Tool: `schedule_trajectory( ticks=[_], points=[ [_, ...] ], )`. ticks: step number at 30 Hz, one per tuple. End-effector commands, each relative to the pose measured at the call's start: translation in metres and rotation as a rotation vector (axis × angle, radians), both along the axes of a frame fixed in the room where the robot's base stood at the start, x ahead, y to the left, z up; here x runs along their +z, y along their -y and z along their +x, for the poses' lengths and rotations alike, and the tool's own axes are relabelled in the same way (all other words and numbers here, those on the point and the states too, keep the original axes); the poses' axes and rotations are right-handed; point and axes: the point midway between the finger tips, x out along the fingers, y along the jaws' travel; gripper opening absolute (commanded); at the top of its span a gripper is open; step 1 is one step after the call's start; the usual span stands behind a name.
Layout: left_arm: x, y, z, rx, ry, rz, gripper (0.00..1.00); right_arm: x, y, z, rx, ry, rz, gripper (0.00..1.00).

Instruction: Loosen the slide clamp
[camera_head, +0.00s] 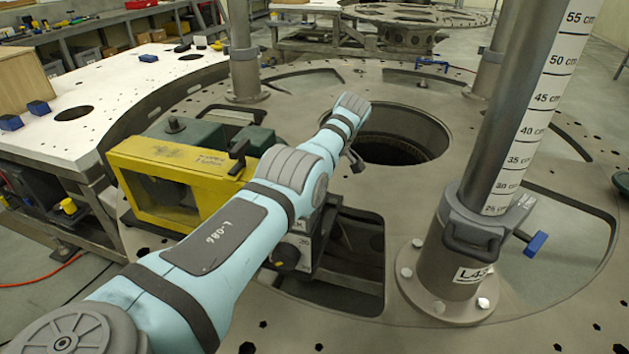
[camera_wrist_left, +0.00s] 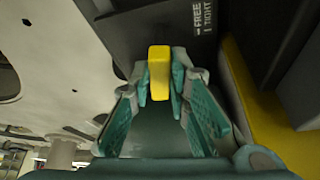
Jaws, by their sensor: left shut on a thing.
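The slide clamp's yellow lever (camera_wrist_left: 159,75) stands out from a dark panel (camera_wrist_left: 135,25) in the left wrist view. White words FREE and TIGHT (camera_wrist_left: 203,17) are printed beside it. My left gripper (camera_wrist_left: 160,90) is shut on the lever, with a teal-padded finger on each side. In the head view my left arm reaches over the yellow-framed machine (camera_head: 150,155); its gripper and the lever are hidden there behind the arm. The lever's root on the panel is hard to see. My right gripper is in neither view.
A grey post (camera_head: 510,110) with a centimetre scale and a blue-handled collar (camera_head: 490,220) stands at right. The round plate (camera_head: 330,85) has a large central hole (camera_head: 400,135) and several cutouts. A white table (camera_head: 90,105) lies at left.

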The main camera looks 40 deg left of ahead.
Motion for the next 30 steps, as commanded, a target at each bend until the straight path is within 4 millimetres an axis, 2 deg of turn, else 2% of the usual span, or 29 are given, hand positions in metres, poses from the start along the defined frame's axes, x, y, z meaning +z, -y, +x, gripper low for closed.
schedule_trajectory(
  ticks=[2, 3, 6, 16, 20, 24, 27, 30],
  points=[
    [0.000, 0.001, 0.000, -0.001, 0.001, -0.002, 0.00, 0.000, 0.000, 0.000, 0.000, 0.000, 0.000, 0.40],
    [0.000, 0.001, 0.000, -0.001, 0.001, -0.002, 0.21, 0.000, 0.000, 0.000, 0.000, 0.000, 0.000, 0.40],
    [0.000, 0.001, 0.000, -0.001, 0.001, -0.001, 0.37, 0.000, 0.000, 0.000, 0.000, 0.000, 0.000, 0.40],
    [0.003, 0.001, 0.000, -0.002, 0.001, 0.000, 0.37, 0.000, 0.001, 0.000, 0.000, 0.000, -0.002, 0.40],
    [0.024, 0.010, 0.002, -0.002, 0.005, -0.001, 0.37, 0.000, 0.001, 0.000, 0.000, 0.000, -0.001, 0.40],
    [0.053, 0.022, 0.003, -0.002, 0.002, -0.001, 0.37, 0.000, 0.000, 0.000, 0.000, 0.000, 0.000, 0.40],
    [0.066, 0.028, 0.003, -0.002, 0.002, -0.001, 0.37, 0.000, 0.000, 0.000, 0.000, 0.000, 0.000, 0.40],
    [0.070, 0.029, 0.002, -0.001, 0.000, -0.001, 0.37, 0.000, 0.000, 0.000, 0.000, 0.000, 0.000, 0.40]
  ],
)
